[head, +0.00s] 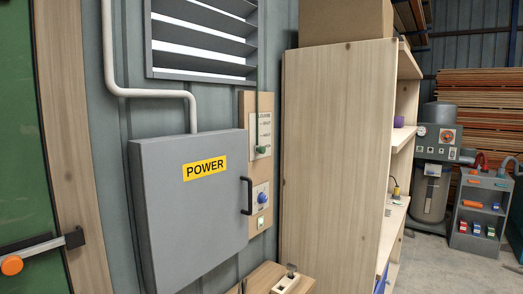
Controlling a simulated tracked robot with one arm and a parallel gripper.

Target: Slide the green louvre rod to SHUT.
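A louvre (203,36) with grey slats is on the ribbed wall at the top; bright gaps show between its slats, so it stands open at least partly. A thin rod runs down from beside it to a green knob (261,149), which sits low on a pale label plate (264,128). The plate's heading seems to read LOUVRE; its smaller marks are too small to read surely. The plate is on a wooden board (243,110), right of and partly behind the grey POWER box. My gripper is not in view.
The grey POWER box (190,215) with a black handle (246,196) juts out left of the board. A blue knob (262,197) and a lit green switch (261,223) are below the green knob. A tall wooden shelf unit (335,160) stands close on the right.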

